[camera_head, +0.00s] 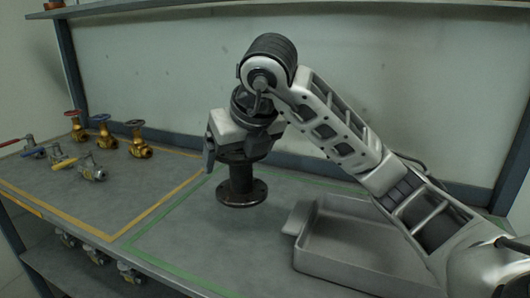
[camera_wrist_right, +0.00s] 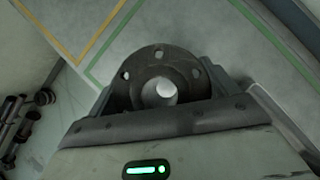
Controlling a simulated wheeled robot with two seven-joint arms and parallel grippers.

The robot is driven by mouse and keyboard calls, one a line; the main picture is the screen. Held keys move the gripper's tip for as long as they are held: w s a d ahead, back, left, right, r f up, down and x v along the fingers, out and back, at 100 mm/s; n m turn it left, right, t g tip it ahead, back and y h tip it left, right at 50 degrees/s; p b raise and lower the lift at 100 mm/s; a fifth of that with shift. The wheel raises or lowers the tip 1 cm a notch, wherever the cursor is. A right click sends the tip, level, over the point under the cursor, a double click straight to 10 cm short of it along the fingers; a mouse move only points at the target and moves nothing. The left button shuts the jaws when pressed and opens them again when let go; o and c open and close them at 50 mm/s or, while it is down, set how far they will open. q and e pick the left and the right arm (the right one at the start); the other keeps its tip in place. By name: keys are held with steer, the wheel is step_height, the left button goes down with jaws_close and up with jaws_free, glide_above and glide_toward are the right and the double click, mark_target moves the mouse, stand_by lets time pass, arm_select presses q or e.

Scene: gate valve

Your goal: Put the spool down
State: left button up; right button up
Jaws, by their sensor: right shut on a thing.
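The spool (camera_head: 240,180) is a dark metal pipe piece with a round flange at each end. It is upright in the head view, over the green-outlined area of the bench. Its lower flange is at or just above the bench top; I cannot tell if it touches. My right gripper (camera_head: 238,150) comes down from above and is shut on the upper part of the spool. In the right wrist view the spool's flange (camera_wrist_right: 165,62), with bolt holes and a bright bore, sits between the jaws of the gripper (camera_wrist_right: 165,95). My left gripper is not in view.
A grey tray (camera_head: 345,262) stands right of the spool. Several valves with red, blue and yellow handles, such as a brass one (camera_head: 139,148), stand in the yellow-outlined area at left. The bench (camera_head: 175,235) is clear between them. A shelf (camera_head: 200,8) runs above.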

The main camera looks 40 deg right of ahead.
steer(key=shift+a+p+x, duration=0.15)
steer(key=shift+a+x, duration=0.2)
steer(key=shift+x, duration=1.35)
steer(key=shift+a+p+x, duration=0.2)
steer(key=shift+a+x, duration=0.1)
steer(key=shift+x, duration=1.4)
steer(key=shift+a+p+x, duration=0.15)
steer(key=shift+a+x, duration=0.2)
steer(key=shift+x, duration=1.35)
steer(key=shift+s+f, duration=0.15)
steer(key=shift+f, duration=0.15)
steer(key=o, duration=1.7)
steer(key=shift+s, duration=0.1)
steer(key=v, duration=1.1)
steer(key=shift+r, duration=0.25)
steer(key=shift+s+a+r, duration=0.1)
steer(key=shift+s+r, duration=0.15)
